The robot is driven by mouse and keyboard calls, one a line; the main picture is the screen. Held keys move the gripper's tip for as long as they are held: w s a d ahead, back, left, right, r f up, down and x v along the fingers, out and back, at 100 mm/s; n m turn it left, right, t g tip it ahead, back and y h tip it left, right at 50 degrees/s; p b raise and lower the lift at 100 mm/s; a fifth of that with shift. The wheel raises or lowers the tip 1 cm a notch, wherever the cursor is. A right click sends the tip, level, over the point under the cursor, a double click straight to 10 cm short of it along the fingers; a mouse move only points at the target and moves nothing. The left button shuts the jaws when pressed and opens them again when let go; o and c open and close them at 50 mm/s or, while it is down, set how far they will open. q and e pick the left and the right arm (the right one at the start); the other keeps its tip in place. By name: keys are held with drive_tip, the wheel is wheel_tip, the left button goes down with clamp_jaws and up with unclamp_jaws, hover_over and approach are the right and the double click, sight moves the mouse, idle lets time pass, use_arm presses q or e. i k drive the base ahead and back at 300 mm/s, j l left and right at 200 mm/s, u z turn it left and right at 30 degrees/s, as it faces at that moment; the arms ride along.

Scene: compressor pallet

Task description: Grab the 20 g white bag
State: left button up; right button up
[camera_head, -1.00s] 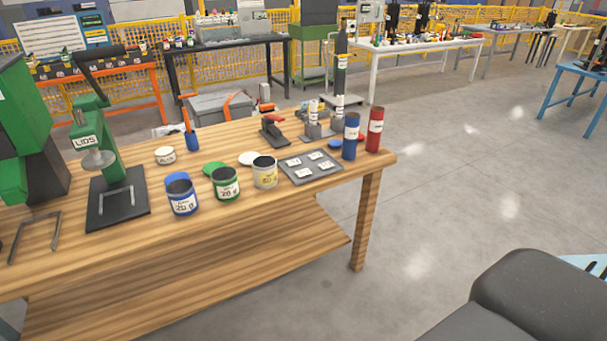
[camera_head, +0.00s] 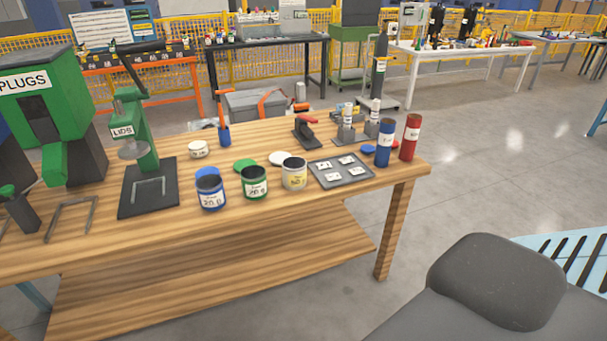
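A grey tray (camera_head: 359,180) on the wooden workbench holds several small white bags, one of them a white bag (camera_head: 346,160) at its back right. The print on the bags is too small to read, so I cannot tell which is 20 g. A green can (camera_head: 255,184) to the left of the tray has a label that seems to read 20 g. Neither of my grippers is in view. A dark grey rounded part at the lower right seems to be mine.
The wooden workbench (camera_head: 310,208) also bears a blue can (camera_head: 210,191), a cream can (camera_head: 294,176), loose lids, a green lid press (camera_head: 146,135), and blue (camera_head: 384,143) and red (camera_head: 411,138) cylinders right of the tray. Open floor (camera_head: 475,160) lies to the right.

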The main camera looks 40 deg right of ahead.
sight(336, 176)
drive_tip(key=l+u, duration=0.45)
drive_tip(key=l, duration=0.45)
drive_tip(key=l+u, duration=0.1)
drive_tip(key=l, duration=0.35)
drive_tip(key=k+l+u, duration=0.1)
drive_tip(key=l, duration=0.35)
drive_tip(key=k+l, duration=0.1)
drive_tip(key=l, duration=1.1)
drive_tip(key=k+l+u, duration=0.1)
drive_tip(key=l, duration=0.45)
drive_tip(key=k+l, duration=0.15)
drive_tip(key=l, duration=0.45)
drive_tip(key=k+l, duration=0.1)
drive_tip(key=l, duration=1.05)
drive_tip(key=k+u, duration=0.05)
